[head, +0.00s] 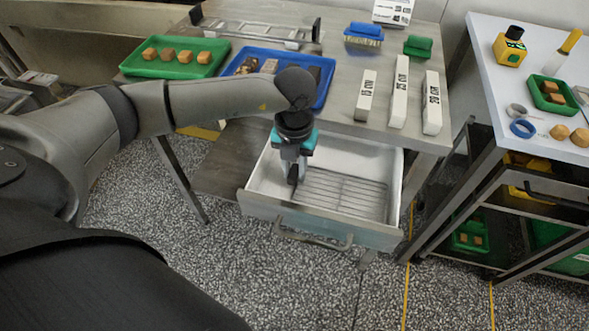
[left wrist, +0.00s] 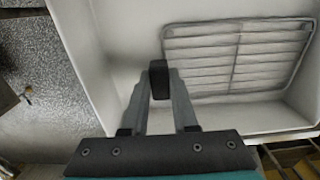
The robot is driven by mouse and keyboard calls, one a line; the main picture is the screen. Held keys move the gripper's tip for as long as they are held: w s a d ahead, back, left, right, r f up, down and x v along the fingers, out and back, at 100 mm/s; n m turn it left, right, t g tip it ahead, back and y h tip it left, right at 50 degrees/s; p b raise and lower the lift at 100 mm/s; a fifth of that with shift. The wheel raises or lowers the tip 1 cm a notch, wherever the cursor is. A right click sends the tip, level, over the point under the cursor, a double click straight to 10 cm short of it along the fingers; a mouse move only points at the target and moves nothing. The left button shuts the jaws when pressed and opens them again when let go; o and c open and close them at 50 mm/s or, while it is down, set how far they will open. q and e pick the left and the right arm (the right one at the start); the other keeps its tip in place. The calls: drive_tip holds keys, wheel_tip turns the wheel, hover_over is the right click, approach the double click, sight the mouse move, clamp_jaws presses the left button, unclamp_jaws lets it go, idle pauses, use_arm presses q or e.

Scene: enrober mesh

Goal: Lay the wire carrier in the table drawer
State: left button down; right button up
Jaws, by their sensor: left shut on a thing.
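The wire carrier (head: 343,194), a grey grid of thin bars, is inside the open white table drawer (head: 270,210). It looks flat and close to the drawer floor; I cannot tell whether all of it touches. In the left wrist view the carrier (left wrist: 238,57) is inside the drawer walls, its left edge at my fingertips. My left gripper (head: 292,180) reaches down into the left part of the drawer. In the left wrist view its dark fingertips (left wrist: 158,78) are together on the carrier's edge, hiding the grip point. My right gripper is not in view.
On the metal table (head: 345,135) above the drawer are a green tray (head: 140,70), a blue tray (head: 322,95), a metal frame, brushes and several white labelled bars (head: 399,92). A side cart (head: 485,65) stands at right. Speckled floor in front of the drawer is clear.

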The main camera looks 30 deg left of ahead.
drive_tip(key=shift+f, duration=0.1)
use_arm(q)
drive_tip(key=c, duration=1.1)
unclamp_jaws()
drive_tip(key=shift+f, duration=0.1)
drive_tip(key=o, duration=0.4)
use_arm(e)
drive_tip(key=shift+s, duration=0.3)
use_arm(q)
drive_tip(key=shift+r, duration=0.4)
wheel_tip(320, 180, up, 12)
drive_tip(key=shift+f+p, duration=0.2)
drive_tip(key=shift+p, duration=1.05)
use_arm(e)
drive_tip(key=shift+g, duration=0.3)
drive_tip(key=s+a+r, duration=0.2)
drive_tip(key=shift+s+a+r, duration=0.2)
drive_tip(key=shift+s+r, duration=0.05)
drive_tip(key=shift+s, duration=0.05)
